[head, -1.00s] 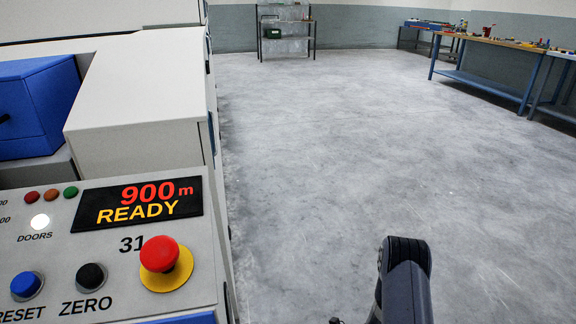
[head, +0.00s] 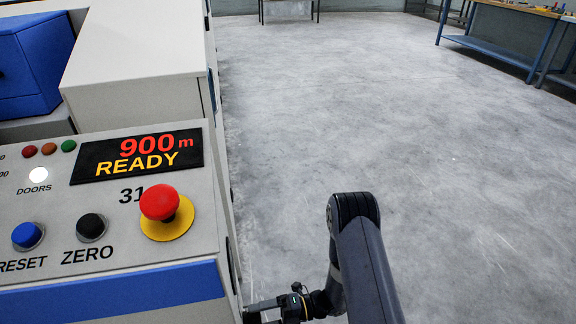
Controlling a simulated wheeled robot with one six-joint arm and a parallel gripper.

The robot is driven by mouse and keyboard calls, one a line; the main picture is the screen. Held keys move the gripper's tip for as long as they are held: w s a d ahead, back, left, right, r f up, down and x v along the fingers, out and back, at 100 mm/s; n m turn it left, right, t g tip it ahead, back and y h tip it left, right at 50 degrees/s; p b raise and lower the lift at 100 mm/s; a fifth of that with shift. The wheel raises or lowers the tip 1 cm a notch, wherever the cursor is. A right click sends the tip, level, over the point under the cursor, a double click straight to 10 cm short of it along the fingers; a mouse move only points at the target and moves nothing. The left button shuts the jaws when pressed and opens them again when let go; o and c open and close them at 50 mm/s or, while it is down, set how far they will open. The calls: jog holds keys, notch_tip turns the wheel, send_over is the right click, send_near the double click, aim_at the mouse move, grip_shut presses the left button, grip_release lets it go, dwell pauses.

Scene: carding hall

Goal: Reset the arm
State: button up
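My arm (head: 362,250) is bent, its dark elbow upright at the lower middle of the head view and its wrist low beside the machine panel. My gripper (head: 257,310) points left at the bottom edge, close to the panel's right side. It is small, dark and partly cut off, so I cannot tell whether its fingers are open or shut. I see nothing held in it. I cannot tell whether it touches the panel.
The machine's control panel (head: 110,234) fills the lower left, with a red mushroom button (head: 159,202), a blue RESET button (head: 27,235), a black ZERO button (head: 92,225) and a display (head: 136,156) reading 900 m READY. Open concrete floor (head: 470,200) lies right. A workbench (head: 500,50) stands far right.

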jog(key=shift+d, duration=0.15)
jog(key=p+v, duration=0.2)
jog(key=v, duration=1.1)
jog(key=b+x, duration=0.2)
jog(key=x, duration=1.1)
jog(key=shift+a+f, duration=0.1)
jog(key=shift+a, duration=0.25)
jog(key=n+b, duration=0.1)
jog(key=n, duration=0.5)
jog(key=n+b, duration=0.1)
jog(key=n, duration=1)
jog(key=shift+s+d+r+n+b, duration=0.25)
jog(key=shift+d+r+n+b, duration=0.05)
jog(key=shift+r+n+b, duration=0.1)
jog(key=shift+d, duration=0.1)
